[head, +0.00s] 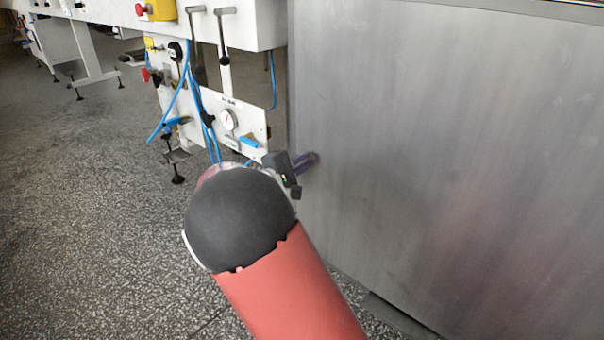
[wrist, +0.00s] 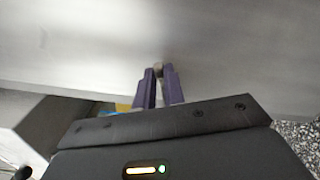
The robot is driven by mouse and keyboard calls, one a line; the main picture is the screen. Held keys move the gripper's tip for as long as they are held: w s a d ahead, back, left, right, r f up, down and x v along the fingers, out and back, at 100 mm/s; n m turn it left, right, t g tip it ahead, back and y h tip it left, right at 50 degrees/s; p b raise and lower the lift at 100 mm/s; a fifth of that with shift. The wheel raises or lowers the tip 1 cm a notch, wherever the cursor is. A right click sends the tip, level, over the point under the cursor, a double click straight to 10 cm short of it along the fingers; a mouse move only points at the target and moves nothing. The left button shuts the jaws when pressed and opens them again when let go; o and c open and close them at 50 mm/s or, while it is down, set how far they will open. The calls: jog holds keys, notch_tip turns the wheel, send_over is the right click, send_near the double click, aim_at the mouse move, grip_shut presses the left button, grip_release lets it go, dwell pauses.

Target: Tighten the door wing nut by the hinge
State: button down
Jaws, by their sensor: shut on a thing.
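My gripper (wrist: 158,88) shows in the wrist view with its two purple fingers close together at the grey metal panel (wrist: 90,50). Between the fingertips is a small brownish-grey piece (wrist: 158,67), which looks like the wing nut. The fingers are shut on it and hide most of its shape. In the head view my gripper (head: 306,161) reaches the left part of the large metal panel (head: 450,150), close to its left edge. My arm hides part of the area there, and I cannot make out the nut or a hinge in that view.
A yellow box with a red button (head: 142,9) is at the top. The speckled floor (head: 90,220) at left is open.

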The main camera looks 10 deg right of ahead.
jog(key=shift+s+f+m+b, duration=0.1)
jog(key=shift+f+m+b, duration=0.15)
jog(key=shift+m, duration=0.9)
jog(key=shift+f+m+b, duration=0.15)
jog(key=shift+m+b, duration=0.1)
jog(key=shift+m, duration=0.9)
jog(key=c, duration=1.5)
grip_release()
jog(key=v, duration=0.7)
jog(key=shift+s+a+p, duration=0.25)
jog(key=shift+a+p, duration=0.05)
jog(key=shift+p, duration=0.1)
